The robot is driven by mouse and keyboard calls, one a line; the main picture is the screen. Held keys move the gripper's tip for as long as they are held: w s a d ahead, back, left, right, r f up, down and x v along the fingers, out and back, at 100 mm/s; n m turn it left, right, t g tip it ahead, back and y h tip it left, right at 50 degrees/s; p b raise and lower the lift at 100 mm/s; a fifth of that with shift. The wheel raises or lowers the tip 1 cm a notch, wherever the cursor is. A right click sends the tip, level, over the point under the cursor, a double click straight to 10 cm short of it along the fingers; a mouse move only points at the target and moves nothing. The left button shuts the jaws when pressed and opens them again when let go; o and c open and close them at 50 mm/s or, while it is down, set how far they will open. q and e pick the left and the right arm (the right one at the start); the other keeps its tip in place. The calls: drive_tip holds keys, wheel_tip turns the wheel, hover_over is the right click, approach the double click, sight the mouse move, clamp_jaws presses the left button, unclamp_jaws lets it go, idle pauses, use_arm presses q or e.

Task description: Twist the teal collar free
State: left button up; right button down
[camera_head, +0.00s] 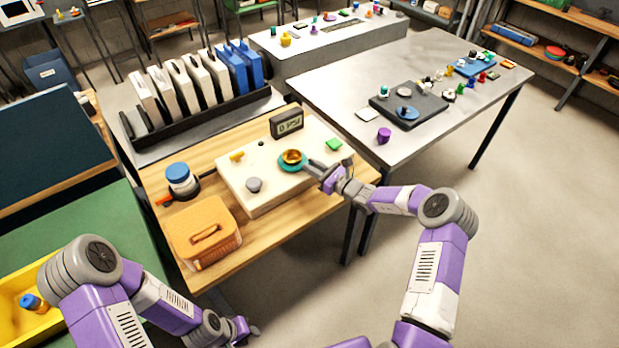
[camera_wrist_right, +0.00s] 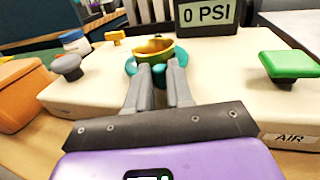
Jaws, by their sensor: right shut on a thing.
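The teal collar (camera_head: 292,167) is a ring around a gold, cup-like fitting (camera_head: 291,156) on top of the cream box (camera_head: 262,198). In the right wrist view the collar (camera_wrist_right: 131,66) shows on both sides of my right gripper's fingertips, under the gold fitting (camera_wrist_right: 154,49). My right gripper (camera_head: 314,168) is shut on the collar from the near right side. In the right wrist view its two fingers (camera_wrist_right: 160,72) reach the collar's near edge and hide part of it. My left gripper (camera_head: 246,330) is low at the bottom, away from the box; its fingers are too small to judge.
A display (camera_head: 287,123) reading 0 PSI stands behind the collar. A green button (camera_head: 333,144), a grey knob (camera_head: 254,185) and a yellow handle (camera_head: 237,156) are on the box. An orange case (camera_head: 203,232) and a blue-lidded jar (camera_head: 181,179) stand left.

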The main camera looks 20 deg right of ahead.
drive_tip(key=shift+w+d+f+n+g+y+b, duration=0.1)
drive_tip(key=shift+w+d+n+g+y+b, duration=0.35)
drive_tip(key=shift+n+g+y+b, duration=0.65)
drive_tip(key=shift+w+d+f+n+g+y+b, duration=0.1)
drive_tip(key=shift+w+d+n+g+y+b, duration=0.45)
drive_tip(key=shift+b, duration=0.95)
drive_tip(key=shift+w+r+n+g+y+b, duration=0.2)
drive_tip(key=shift+n+g+y+b, duration=0.25)
drive_tip(key=shift+g+y+b, duration=0.25)
drive_tip(key=c, duration=1)
unclamp_jaws()
drive_tip(key=p+v, duration=0.1)
drive_tip(key=v, duration=0.6)
drive_tip(key=shift+s+d, duration=0.2)
